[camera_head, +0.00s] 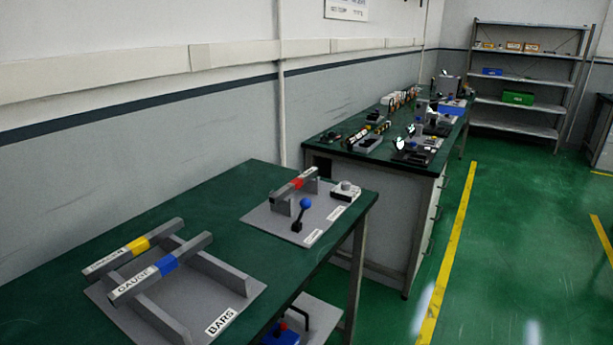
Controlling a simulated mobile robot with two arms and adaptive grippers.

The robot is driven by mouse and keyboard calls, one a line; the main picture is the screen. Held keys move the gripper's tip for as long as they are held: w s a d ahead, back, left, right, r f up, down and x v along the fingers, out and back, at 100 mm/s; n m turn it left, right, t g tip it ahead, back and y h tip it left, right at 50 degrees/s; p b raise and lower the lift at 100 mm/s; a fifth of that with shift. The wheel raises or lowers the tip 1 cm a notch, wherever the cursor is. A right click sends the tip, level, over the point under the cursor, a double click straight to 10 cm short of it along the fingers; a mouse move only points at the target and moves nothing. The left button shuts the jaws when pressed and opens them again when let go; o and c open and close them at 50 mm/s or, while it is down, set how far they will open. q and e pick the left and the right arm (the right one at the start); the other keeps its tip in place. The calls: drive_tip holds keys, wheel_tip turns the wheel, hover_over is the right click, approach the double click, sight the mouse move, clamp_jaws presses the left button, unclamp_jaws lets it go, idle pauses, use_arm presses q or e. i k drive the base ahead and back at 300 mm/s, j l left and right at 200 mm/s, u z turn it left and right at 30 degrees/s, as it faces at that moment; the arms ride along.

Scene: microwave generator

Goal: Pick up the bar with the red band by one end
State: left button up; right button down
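The bar with the red band (298,184) is grey and square in section. It lies on a grey stand on a grey plate (268,224) at the far end of the near green table. One end points to the near left, the other to the far right. A lever with a blue knob (305,204) stands close in front of it. Neither of my grippers shows in the head view.
A bar with a yellow band (139,245) and one with a blue band (166,265) lie on a rack marked BARS (221,320). A small grey device (345,191) sits right of the red-banded bar. A cluttered bench (340,152) stands behind; green floor (500,240) is clear at right.

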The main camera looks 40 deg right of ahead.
sight(278, 197)
drive_tip(key=i+l, duration=0.1)
drive_tip(key=l, duration=0.5)
drive_tip(key=i+l, duration=0.1)
drive_tip(key=l, duration=0.45)
drive_tip(key=i+l+u, duration=0.1)
drive_tip(key=l, duration=0.5)
drive_tip(key=i+l, duration=0.1)
drive_tip(key=l, duration=0.5)
